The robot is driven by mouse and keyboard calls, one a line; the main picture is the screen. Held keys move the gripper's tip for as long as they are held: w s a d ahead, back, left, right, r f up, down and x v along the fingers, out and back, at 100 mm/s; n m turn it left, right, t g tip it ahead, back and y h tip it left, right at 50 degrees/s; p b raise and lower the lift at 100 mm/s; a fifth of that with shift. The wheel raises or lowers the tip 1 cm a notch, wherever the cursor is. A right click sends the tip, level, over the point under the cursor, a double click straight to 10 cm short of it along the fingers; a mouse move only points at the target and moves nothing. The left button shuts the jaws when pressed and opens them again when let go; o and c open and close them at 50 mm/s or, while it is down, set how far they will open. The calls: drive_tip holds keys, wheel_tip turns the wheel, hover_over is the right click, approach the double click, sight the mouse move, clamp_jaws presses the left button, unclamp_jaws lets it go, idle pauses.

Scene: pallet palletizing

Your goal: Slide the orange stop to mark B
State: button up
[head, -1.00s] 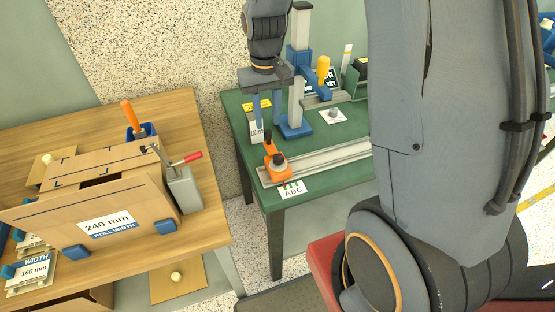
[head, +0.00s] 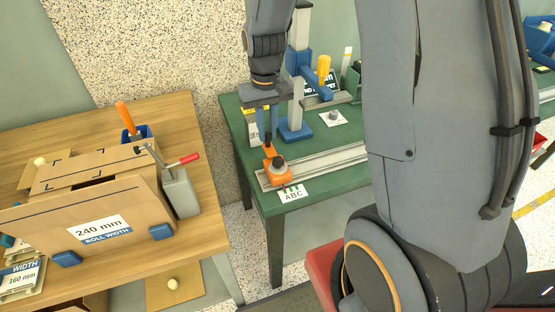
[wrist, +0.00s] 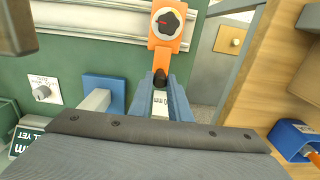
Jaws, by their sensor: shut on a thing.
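The orange stop (head: 276,173), with a black knob on top, sits at the left end of the pale rail (head: 325,158) on the green table. The ABC card (head: 291,194) with green marks lies just in front of it. I cannot tell which mark the stop lines up with. My gripper (head: 268,139) points down at the back of the stop. In the wrist view my gripper (wrist: 160,84) is shut on the back end of the stop (wrist: 168,42), around a small black tip. The ABC card is hidden in the wrist view.
A blue-based post (head: 297,124) stands on the green table right of my gripper, with a yellow handle (head: 324,68) beyond. A wooden table (head: 205,214) with a cardboard box (head: 95,215) is at the left, across a gap.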

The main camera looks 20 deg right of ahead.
drive_tip(key=shift+d, duration=1)
drive_tip(key=shift+a+p, duration=0.15)
drive_tip(key=shift+p, duration=0.4)
idle(1.0)
drive_tip(key=o, duration=1)
drive_tip(key=shift+r+p, duration=0.1)
drive_tip(key=shift+p, duration=0.2)
